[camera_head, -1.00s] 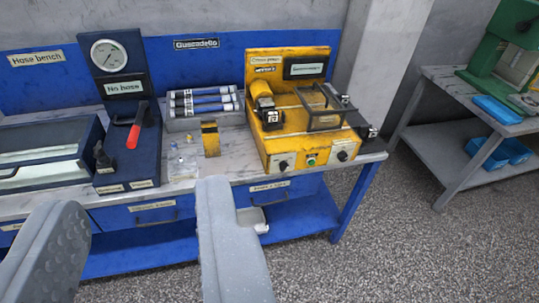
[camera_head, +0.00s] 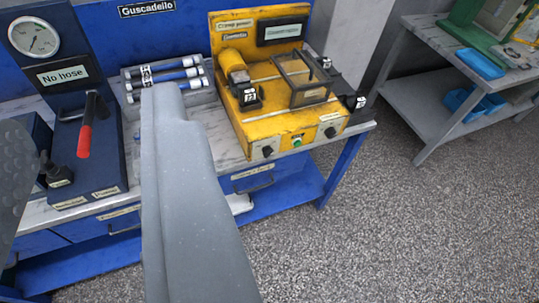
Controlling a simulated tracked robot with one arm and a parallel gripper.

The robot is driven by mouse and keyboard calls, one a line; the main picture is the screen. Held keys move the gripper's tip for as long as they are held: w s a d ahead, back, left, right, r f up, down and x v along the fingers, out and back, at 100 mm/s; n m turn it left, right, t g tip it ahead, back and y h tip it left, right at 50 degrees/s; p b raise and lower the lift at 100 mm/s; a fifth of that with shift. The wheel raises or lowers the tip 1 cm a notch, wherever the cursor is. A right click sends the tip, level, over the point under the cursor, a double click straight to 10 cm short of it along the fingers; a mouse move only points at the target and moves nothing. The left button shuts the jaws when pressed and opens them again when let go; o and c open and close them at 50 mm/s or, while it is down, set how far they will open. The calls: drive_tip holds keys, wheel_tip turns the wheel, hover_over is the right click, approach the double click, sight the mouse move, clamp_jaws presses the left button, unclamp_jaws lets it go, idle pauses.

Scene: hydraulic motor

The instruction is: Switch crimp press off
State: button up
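The yellow crimp press (camera_head: 286,125) stands on the right end of the hose bench. Its front panel carries a black knob (camera_head: 267,152) at left, a green button (camera_head: 297,142) in the middle and another black knob (camera_head: 330,132) at right. A dark display (camera_head: 282,29) is on its back plate; I cannot read the text surely. My gripper (camera_head: 85,150) is open and empty. Its right finger is in front of the bench, left of the press, and hides part of the bench top. Its left finger shows at the left edge.
A grey rack (camera_head: 200,96) holds several hoses. A grey side table (camera_head: 425,92) with blue trays is at right. The floor in front is free.

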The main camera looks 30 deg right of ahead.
drive_tip(key=w+d+f+m+h+b, duration=0.1)
drive_tip(key=w+d+f+m, duration=0.1)
drive_tip(key=w+d+f, duration=0.8)
drive_tip(key=w+d+f+m+h+b, duration=0.1)
drive_tip(key=w+d+f+m, duration=0.1)
drive_tip(key=w+d+f, duration=0.8)
drive_tip(key=w+d+f+m+t+y+b, duration=0.1)
drive_tip(key=w+f, duration=0.1)
drive_tip(key=f, duration=1)
drive_tip(key=w+d+f+b, duration=0.1)
drive_tip(key=w+f, duration=0.1)
drive_tip(key=f, duration=0.9)
drive_tip(key=m+t+y+b, duration=0.2)
drive_tip(key=m+b, duration=0.1)
drive_tip(key=m, duration=0.1)
approach(269, 156)
drive_tip(key=w, duration=0.8)
drive_tip(key=shift+a, duration=0.15)
drive_tip(key=shift+w+r, duration=0.2)
drive_tip(key=shift+w, duration=0.5)
drive_tip(key=c, duration=0.7)
